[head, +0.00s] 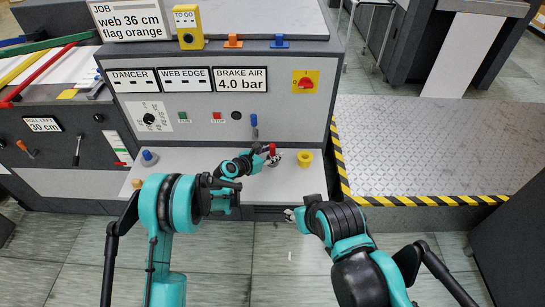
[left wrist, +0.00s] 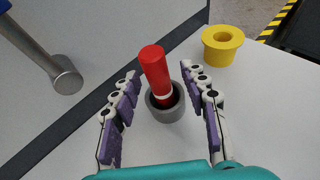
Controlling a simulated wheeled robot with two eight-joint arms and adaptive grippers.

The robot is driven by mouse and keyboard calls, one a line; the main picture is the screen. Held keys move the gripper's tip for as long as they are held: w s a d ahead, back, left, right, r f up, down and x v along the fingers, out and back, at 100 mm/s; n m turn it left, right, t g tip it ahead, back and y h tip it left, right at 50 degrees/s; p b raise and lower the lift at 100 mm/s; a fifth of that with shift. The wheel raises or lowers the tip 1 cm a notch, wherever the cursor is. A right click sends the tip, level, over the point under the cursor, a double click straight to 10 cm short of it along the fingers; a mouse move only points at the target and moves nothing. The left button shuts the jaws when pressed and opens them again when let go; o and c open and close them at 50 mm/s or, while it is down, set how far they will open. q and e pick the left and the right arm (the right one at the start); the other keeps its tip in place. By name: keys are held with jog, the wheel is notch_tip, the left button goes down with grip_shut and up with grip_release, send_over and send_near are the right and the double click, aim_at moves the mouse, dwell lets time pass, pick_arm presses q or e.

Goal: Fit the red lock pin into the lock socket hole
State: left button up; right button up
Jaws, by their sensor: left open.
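The red lock pin (left wrist: 155,70) has a pale band near its lower end. Its foot is in the opening of a round grey cup (left wrist: 165,110), and it looks slightly tilted; how deep it sits is hidden. My left gripper (left wrist: 165,88) is open, with one finger on each side of the pin and visible gaps to it. In the head view the red pin (head: 272,148) shows at the tips of my left gripper (head: 265,154), above the pale shelf. A yellow collar with a hole (left wrist: 222,45) stands to the right. My right gripper (head: 291,214) is at the shelf's front edge; its fingers are too small to read.
The yellow collar (head: 305,158) is also on the shelf (head: 210,184) in the head view. A blue-handled lever (head: 254,125) hangs from the panel behind. A blue knob (head: 149,157) stands at the shelf's left. A striped edge (head: 342,160) borders the metal platform.

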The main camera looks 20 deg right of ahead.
pick_arm(q)
jog(key=shift+w+d+f, duration=0.2)
jog(key=shift+w+d, duration=0.1)
jog(key=shift+d, duration=0.05)
grip_shut()
jog(key=shift+r, duration=0.15)
